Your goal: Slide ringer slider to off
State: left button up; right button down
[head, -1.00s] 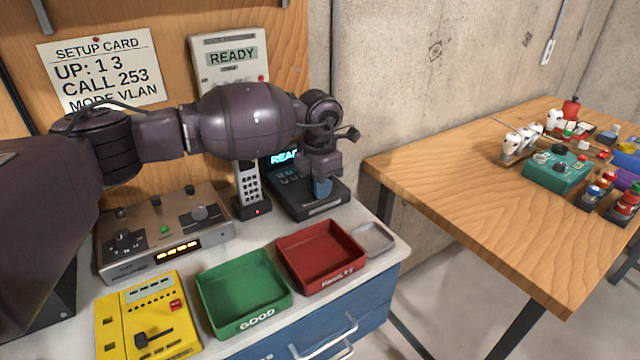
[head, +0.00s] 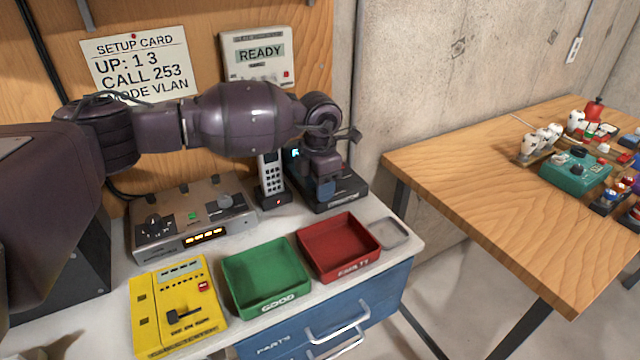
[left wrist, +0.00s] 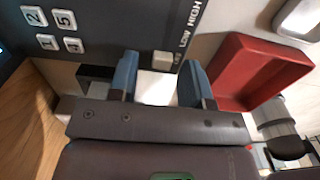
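The dark desk phone (head: 347,193) stands at the back right of the white bench, with its lit screen mostly hidden behind my left arm. In the left wrist view its face shows number keys and the words LOW and HIGH beside a pale slider knob (left wrist: 162,62). A third label is partly cut off by the finger. My left gripper (head: 325,188) is low over the phone. In the left wrist view its two blue fingers (left wrist: 160,82) are apart, on either side of the knob, with a visible gap. I cannot tell whether they touch the phone. My right gripper is out of view.
A cordless handset (head: 271,180) stands just left of the phone. The red tray (head: 340,262) and green tray (head: 266,292) lie in front, with a small grey dish (head: 382,232) to the right. A silver box (head: 190,222) and a yellow device (head: 178,310) are at left.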

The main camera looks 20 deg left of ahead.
pick_arm(q)
notch_tip(320, 180, up, 11)
dwell(0.7)
jog(key=shift+f, duration=0.15)
